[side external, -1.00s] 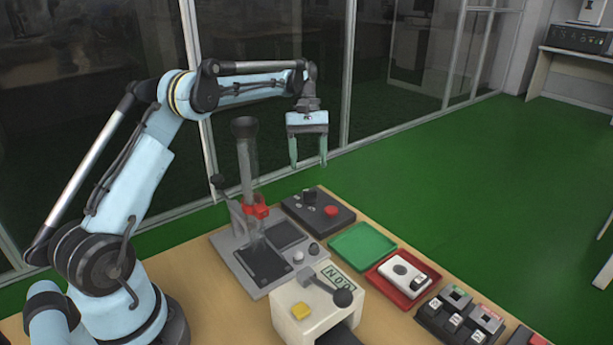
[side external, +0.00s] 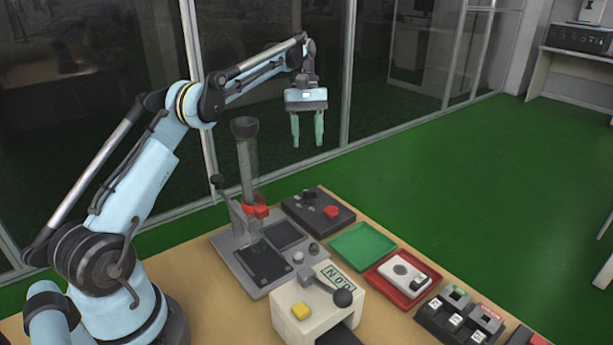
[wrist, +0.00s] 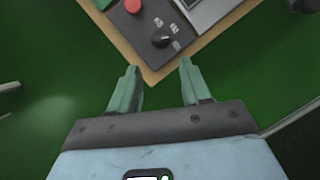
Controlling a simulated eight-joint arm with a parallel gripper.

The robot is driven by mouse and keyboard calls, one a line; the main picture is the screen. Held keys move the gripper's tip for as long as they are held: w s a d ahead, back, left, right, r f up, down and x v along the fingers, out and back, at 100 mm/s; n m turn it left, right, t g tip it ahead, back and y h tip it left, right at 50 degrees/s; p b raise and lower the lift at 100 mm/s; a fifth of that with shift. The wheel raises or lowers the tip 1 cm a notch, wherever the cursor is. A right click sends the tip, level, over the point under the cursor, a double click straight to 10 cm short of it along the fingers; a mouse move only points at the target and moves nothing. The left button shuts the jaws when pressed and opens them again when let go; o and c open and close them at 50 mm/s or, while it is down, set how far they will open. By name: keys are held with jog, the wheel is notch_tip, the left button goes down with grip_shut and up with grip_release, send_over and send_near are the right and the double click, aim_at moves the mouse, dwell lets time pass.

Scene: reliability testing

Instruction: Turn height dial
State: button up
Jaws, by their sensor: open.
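A black dial (wrist: 161,40) with small pale marks beside it sits on a dark control box (wrist: 142,36); I take it to be the height dial. In the side external view the dial (side external: 309,197) is small on the dark box (side external: 295,208), next to a red button (side external: 332,212). My gripper (side external: 306,143) is open and empty, well above the box. In the wrist view the green fingers of my gripper (wrist: 159,70) are apart, with the dial beyond the gap between them. The dial's exact setting is hard to read.
A tester with a clear upright tube (side external: 247,165) and red collar (side external: 256,211) stands left of the box. A green tray (side external: 362,246), a red tray (side external: 416,299) and a cream device (side external: 290,326) lie nearer. The air around my gripper is clear.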

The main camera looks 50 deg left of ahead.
jog(key=shift+s+a+r+n+t, duration=0.15)
jog(key=shift+n+t, duration=0.25)
jog(key=shift+n, duration=0.7)
jog(key=shift+c, duration=0.4)
jog(key=n+t+y, duration=0.2)
jog(key=n+t, duration=0.3)
jog(key=n, duration=1.1)
send_near(307, 190)
jog(key=x, duration=0.8)
jog(key=shift+f, duration=0.4)
grip_shut()
